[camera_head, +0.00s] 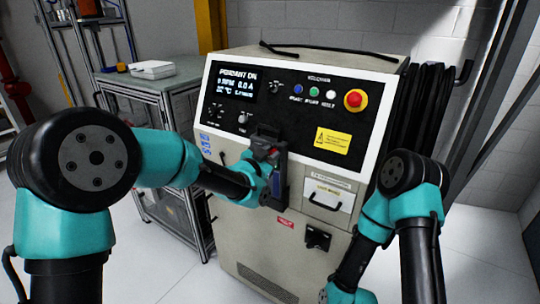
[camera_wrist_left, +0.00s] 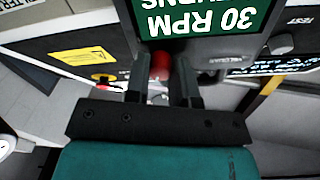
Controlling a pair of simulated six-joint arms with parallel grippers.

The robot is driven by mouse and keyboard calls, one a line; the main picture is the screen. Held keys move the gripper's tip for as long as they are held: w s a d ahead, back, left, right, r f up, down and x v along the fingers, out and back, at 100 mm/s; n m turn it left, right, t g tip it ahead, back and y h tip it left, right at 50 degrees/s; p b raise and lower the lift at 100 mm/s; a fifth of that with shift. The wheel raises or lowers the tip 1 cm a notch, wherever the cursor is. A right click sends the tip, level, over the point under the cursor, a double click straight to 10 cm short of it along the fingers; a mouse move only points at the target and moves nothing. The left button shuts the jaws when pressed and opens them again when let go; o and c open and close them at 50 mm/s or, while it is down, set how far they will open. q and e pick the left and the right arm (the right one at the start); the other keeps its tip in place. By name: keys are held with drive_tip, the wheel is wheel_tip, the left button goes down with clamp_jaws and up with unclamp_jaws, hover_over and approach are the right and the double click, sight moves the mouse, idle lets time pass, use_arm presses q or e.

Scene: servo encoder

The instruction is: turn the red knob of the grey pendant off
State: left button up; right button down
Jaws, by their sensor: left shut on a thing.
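The grey pendant (camera_head: 281,184) hangs at the front of the cabinet, mostly behind my left gripper in the head view. In the left wrist view the pendant (camera_wrist_left: 214,48) shows a green screen with upside-down text that includes 30 RPM. The red knob (camera_wrist_left: 160,66) sits just below that screen, between my left gripper's two fingers. My left gripper (camera_wrist_left: 165,75) is shut on the knob. In the head view the left gripper (camera_head: 270,160) is small and partly merges with the pendant. My right arm comes in at the right, but its gripper is out of view.
The beige cabinet (camera_head: 258,228) has a black panel with knobs, and its display (camera_head: 236,83) reads PENDANT ON. A red emergency button (camera_head: 355,99) and a yellow label (camera_head: 332,140) are at its right. Thick black cables (camera_head: 418,105) hang beside it. A metal cart (camera_head: 180,82) stands left.

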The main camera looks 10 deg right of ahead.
use_arm(q)
clamp_jaws()
drive_tip(key=shift+n, duration=0.5)
drive_tip(key=n, duration=1.1)
idle(0.4)
drive_tip(key=o, duration=0.6)
unclamp_jaws()
